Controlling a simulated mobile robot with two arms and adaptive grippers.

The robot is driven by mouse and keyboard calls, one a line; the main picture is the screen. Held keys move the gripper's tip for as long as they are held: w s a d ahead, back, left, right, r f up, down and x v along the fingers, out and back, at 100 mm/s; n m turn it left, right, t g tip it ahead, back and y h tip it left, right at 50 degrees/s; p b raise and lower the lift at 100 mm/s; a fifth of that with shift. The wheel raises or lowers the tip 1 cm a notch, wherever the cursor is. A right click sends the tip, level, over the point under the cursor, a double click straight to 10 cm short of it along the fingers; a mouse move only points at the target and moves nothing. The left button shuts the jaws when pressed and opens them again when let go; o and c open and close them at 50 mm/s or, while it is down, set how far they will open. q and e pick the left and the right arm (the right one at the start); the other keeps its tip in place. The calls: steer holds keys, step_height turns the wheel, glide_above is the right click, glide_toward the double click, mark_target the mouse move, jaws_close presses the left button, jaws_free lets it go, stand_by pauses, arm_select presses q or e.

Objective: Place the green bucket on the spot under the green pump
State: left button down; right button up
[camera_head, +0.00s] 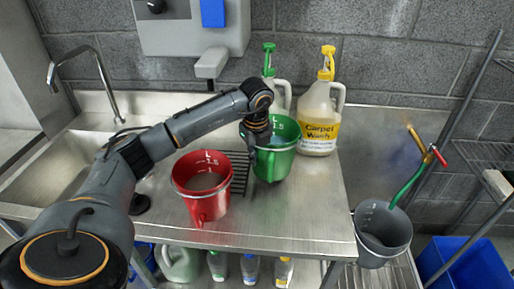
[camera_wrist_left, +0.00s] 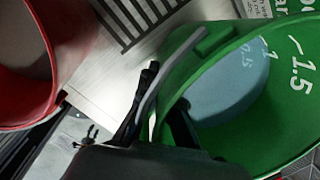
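The green bucket (camera_head: 285,163) stands or hangs over the right part of the steel counter, in front of the jug with the green pump (camera_head: 269,62). Its underside contact with the counter is unclear. In the left wrist view the bucket (camera_wrist_left: 290,120) has white marks and pale blue liquid inside. My left gripper (camera_head: 257,143) is at its left rim. In the wrist view the fingers (camera_wrist_left: 160,112) straddle the rim, one outside and one inside; whether they press on it is unclear. The spot under the green pump is not visible. My right gripper is not in view.
A red bucket (camera_head: 203,200) stands just left of the green one, beside a dark grate (camera_head: 239,178). A yellow-pump Carpet Wash jug (camera_head: 320,117) is behind right. A sink (camera_head: 62,160) is left. A grey bucket (camera_head: 382,235) with brushes is lower right. The counter's front right is clear.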

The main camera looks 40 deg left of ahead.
mark_target(256, 171)
arm_select(q)
steer(key=shift+w+f+p, duration=0.1)
steer(key=shift+f+p, duration=0.35)
steer(key=shift+f, duration=1.6)
steer(key=c, duration=2)
jaws_free()
steer(key=shift+f, duration=0.15)
steer(key=o, duration=0.4)
steer(key=shift+o, duration=0.4)
steer(key=shift+r, duration=0.3)
step_height(256, 171, up, 12)
steer(key=s+d+b, duration=0.1)
steer(key=b, duration=0.1)
steer(key=shift+s+f+b, duration=0.25)
steer(key=shift+s+b, duration=0.05)
steer(key=shift+s, duration=0.05)
steer(key=shift+d, duration=0.1)
